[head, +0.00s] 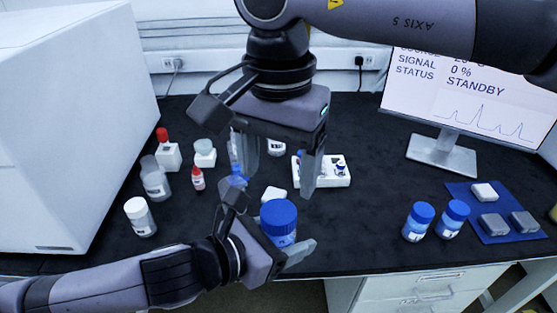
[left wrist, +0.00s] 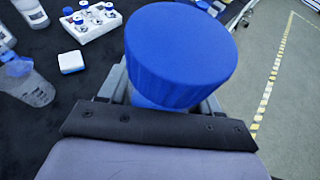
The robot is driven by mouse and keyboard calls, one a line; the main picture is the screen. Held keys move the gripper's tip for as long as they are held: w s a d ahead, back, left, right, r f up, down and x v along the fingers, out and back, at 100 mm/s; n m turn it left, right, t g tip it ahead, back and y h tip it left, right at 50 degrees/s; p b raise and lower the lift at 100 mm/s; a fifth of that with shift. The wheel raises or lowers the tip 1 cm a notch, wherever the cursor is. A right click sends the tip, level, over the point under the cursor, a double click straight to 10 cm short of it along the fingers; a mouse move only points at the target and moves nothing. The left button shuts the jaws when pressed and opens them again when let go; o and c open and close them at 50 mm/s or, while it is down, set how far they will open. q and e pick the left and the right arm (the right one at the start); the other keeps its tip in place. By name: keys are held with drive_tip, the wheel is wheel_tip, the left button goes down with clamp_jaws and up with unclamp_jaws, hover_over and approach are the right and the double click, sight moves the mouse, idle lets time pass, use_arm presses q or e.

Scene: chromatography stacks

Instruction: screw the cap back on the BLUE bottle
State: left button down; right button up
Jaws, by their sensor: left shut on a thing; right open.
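The blue bottle (head: 284,240) stands upright between the fingers of my left gripper (head: 273,222), near the table's front edge. Its wide blue cap (head: 279,214) sits on top; the cap also fills the middle of the left wrist view (left wrist: 178,55). I cannot tell how tightly the cap is seated. In the left wrist view the cap hides most of the bottle. My left gripper is shut on the bottle below the cap. My right gripper (head: 282,187) is open and empty, pointing down above and behind the cap, with its fingers apart.
Two smaller blue-capped bottles (head: 418,222) (head: 453,219) stand at the right beside a blue mat (head: 463,199). A white vial rack (head: 340,181) and a small white block (head: 273,193) lie behind the cap. Several bottles stand at left, including a white-capped one (head: 140,217). A monitor (head: 470,85) stands back right.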

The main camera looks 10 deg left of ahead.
sight(279, 212)
drive_tip(key=shift+r+n, duration=0.15)
drive_tip(key=shift+n, duration=0.55)
drive_tip(key=shift+f, duration=4.05)
drive_tip(key=c, duration=1.1)
drive_tip(key=m, duration=0.6)
drive_tip(key=shift+m, duration=0.4)
drive_tip(key=m, duration=0.6)
